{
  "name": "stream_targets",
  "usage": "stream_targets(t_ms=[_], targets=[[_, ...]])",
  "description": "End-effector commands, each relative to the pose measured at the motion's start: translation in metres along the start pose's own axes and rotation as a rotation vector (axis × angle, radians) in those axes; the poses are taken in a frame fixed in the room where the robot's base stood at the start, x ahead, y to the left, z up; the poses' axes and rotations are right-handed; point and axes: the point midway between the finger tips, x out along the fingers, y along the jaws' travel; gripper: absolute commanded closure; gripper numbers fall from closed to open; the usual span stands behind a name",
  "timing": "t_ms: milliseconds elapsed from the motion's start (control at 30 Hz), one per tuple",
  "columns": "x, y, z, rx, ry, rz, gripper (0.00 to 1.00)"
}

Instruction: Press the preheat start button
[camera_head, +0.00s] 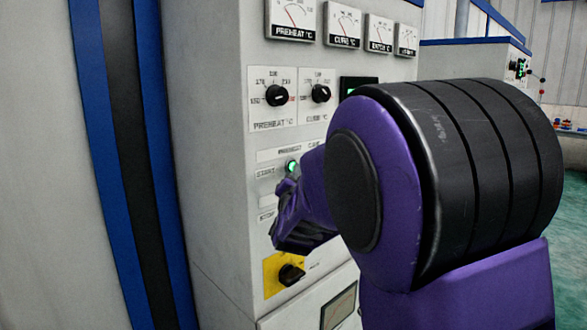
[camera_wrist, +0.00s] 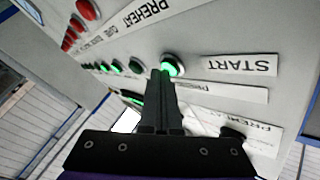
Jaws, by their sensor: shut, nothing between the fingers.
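The preheat start button (camera_head: 291,166) is a small round green button, lit, beside the START label (camera_head: 265,173) on the pale control panel. In the wrist view the same button (camera_wrist: 173,66) glows green in a metal ring, with the START label (camera_wrist: 241,65) to its right, upside down. My gripper (camera_wrist: 162,74) is shut and empty. Its fingertips are at the button's lower-left edge in the wrist view and overlap it slightly; I cannot tell whether they touch it. In the head view my purple arm hides much of the panel to the button's right.
Preheat and cure knobs (camera_head: 277,95) sit above the button, with gauges (camera_head: 292,19) higher up. A yellow plate with a black rotary switch (camera_head: 291,274) is below. In the wrist view, more green buttons (camera_wrist: 118,68) run leftward in the row, with red buttons (camera_wrist: 86,9) beyond.

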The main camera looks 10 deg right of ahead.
Motion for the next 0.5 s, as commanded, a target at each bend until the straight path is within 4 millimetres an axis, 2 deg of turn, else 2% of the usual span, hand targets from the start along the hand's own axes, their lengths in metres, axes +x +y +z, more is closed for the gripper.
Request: stream_targets(t_ms=[500], targets=[[-0.0074,0.0058,-0.0032,0.001,0.0,-0.001,1.0]])
